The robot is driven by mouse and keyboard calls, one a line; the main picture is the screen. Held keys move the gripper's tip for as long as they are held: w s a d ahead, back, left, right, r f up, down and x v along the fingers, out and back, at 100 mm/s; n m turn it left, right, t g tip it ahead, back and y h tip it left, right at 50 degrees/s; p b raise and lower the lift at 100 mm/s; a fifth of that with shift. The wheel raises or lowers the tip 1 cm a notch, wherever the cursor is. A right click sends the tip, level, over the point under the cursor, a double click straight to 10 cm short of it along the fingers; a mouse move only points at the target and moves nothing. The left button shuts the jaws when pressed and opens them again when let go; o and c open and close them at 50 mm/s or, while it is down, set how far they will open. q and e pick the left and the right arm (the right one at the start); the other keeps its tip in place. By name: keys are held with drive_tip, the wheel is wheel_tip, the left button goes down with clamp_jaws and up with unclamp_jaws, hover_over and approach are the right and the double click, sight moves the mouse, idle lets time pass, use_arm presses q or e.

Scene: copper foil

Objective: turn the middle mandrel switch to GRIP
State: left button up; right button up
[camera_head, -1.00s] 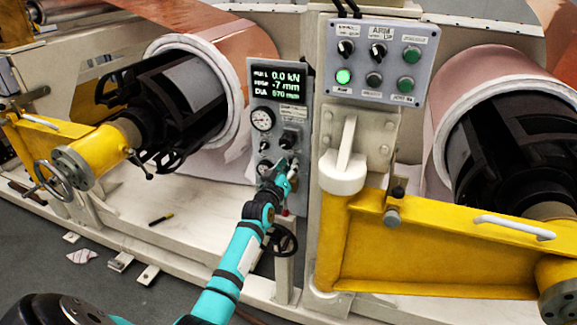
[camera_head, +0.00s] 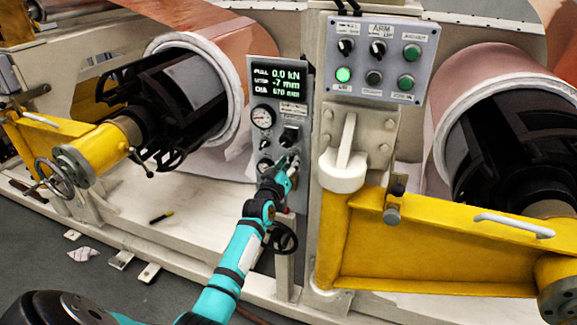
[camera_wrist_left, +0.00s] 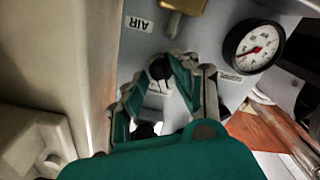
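The grey panel (camera_head: 300,190) in the middle carries a lit display, gauges and switches. A black rotary switch with a white pointer line (camera_wrist_left: 160,68) shows in the left wrist view, beside a round gauge. My left gripper (camera_head: 289,163) is at the lower part of this panel and covers that switch in the head view. In the left wrist view its teal fingers (camera_wrist_left: 158,85) stand on either side of the switch, with a gap visible. A larger black switch (camera_head: 290,137) sits above the gripper. Its label is too small to read. My right gripper is not in view.
A control box (camera_head: 375,60) with black switches and green buttons is at upper right. A yellow arm (camera_head: 440,250) spans the lower right. Black mandrels with copper foil rolls stand on both sides. A handwheel (camera_head: 284,238) is below the panel.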

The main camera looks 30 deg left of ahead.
use_arm(q)
drive_tip(key=shift+s+f, duration=0.25)
drive_tip(key=shift+f, duration=0.15)
drive_tip(key=v, duration=1.1)
drive_tip(key=shift+s+d+r, duration=0.2)
drive_tip(key=shift+s+r, duration=0.1)
drive_tip(key=shift+r, duration=0.1)
drive_tip(key=shift+w, duration=0.1)
drive_tip(key=shift+f, duration=0.1)
